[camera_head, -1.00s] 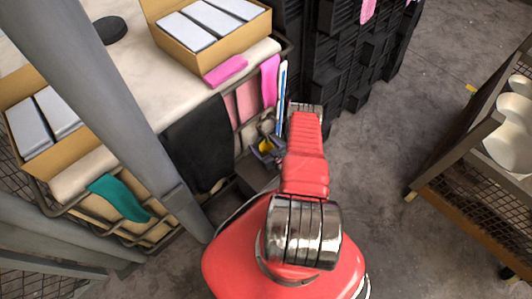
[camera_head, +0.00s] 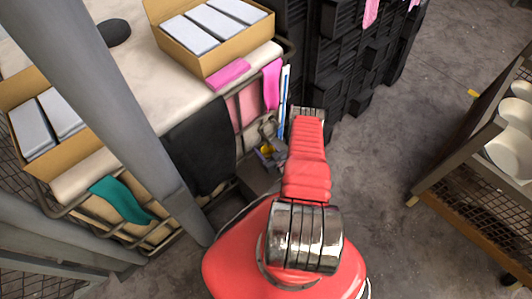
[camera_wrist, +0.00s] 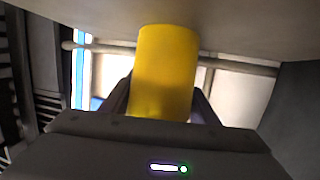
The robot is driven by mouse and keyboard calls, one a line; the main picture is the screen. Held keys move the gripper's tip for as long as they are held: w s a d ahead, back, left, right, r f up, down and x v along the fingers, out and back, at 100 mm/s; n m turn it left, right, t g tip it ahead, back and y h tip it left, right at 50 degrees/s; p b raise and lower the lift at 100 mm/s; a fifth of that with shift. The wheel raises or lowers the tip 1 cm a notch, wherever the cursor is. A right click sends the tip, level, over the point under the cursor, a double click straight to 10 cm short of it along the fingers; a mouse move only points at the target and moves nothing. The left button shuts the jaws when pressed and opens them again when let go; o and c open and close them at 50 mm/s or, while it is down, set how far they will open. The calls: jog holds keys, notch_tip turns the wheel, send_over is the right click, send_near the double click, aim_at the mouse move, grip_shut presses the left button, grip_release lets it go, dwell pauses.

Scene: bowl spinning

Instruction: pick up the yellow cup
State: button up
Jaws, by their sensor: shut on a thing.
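The yellow cup (camera_wrist: 164,75) stands out in the middle of the wrist view, between the two dark fingers of my gripper (camera_wrist: 163,105). My gripper is shut on it. The cup's lower part is hidden behind the dark gripper body. In the head view only a small yellow patch of the cup (camera_head: 266,151) shows beside my red arm, near the dark gripper (camera_head: 272,155), close to the table's side. The rest of the cup is hidden there.
A cloth-covered table (camera_head: 130,80) with open cardboard boxes (camera_head: 212,62) and hanging cloths stands at left. A pale surface (camera_wrist: 240,22) spans the top of the wrist view. Black stacked crates (camera_head: 340,60) stand behind. A shelf with white bowls (camera_head: 508,150) is at right. Bare floor lies between.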

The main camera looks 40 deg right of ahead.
jog(key=shift+r, duration=0.25)
notch_tip(320, 180, up, 10)
jog(key=shift+f, duration=0.25)
dwell(1.0)
jog(key=shift+s, duration=0.15)
dwell(0.6)
